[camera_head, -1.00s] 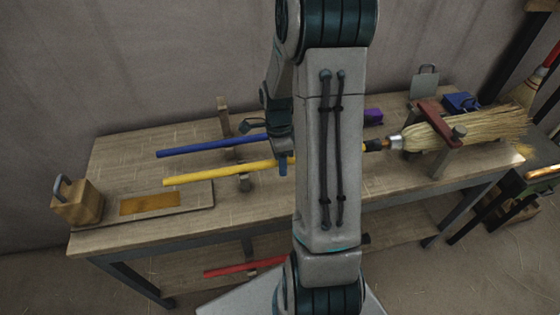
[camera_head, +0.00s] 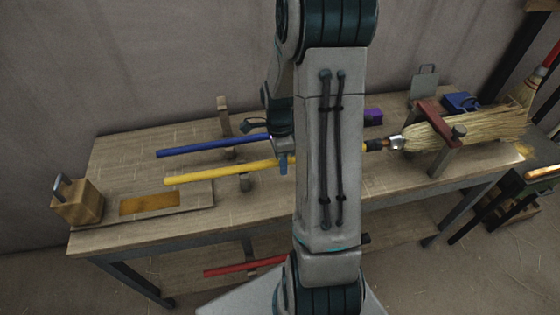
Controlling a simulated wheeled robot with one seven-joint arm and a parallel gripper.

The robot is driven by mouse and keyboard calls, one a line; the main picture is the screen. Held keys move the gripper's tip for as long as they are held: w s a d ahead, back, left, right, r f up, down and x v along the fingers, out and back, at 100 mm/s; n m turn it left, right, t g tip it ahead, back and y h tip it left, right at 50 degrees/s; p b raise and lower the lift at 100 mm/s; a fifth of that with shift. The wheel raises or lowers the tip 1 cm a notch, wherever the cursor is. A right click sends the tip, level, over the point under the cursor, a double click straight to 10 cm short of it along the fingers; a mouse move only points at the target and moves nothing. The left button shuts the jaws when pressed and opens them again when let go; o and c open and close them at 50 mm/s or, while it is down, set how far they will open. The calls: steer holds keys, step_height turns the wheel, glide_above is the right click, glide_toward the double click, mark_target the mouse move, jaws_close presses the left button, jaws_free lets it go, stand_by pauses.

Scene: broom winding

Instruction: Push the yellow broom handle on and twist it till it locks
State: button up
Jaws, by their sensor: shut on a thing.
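The yellow broom handle (camera_head: 225,173) lies level above the bench, running from the left toward the broom head. My gripper (camera_head: 285,160) is shut on the yellow handle, partly hidden behind my own arm. The handle's dark far end (camera_head: 374,145) shows right of my arm, close to the metal socket (camera_head: 396,143) of the straw broom head (camera_head: 465,127). I cannot tell how deep the end sits in the socket. The broom head lies on its side under a red clamp bar (camera_head: 436,122).
A blue handle (camera_head: 205,146) lies behind the yellow one. A wooden block with a handle (camera_head: 77,201) stands at the bench's left end. A red handle (camera_head: 240,267) lies on the lower shelf.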

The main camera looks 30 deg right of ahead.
steer(key=shift+s+d, duration=0.15)
steer(key=shift+d, duration=0.45)
steer(key=shift+s+d, duration=0.15)
steer(key=shift+d, duration=0.4)
steer(key=shift+d+t+h+b, duration=0.1)
steer(key=shift+t+h+b, duration=0.3)
steer(key=shift+t+b, duration=1.55)
jaws_close()
steer(key=shift+t+h+b, duration=0.3)
steer(key=shift+t+b, duration=0.15)
steer(key=shift+b, duration=1.75)
steer(key=shift+s+t+h+b, duration=0.1)
steer(key=shift+t+h+b, duration=0.5)
steer(key=shift+t+b, duration=2.5)
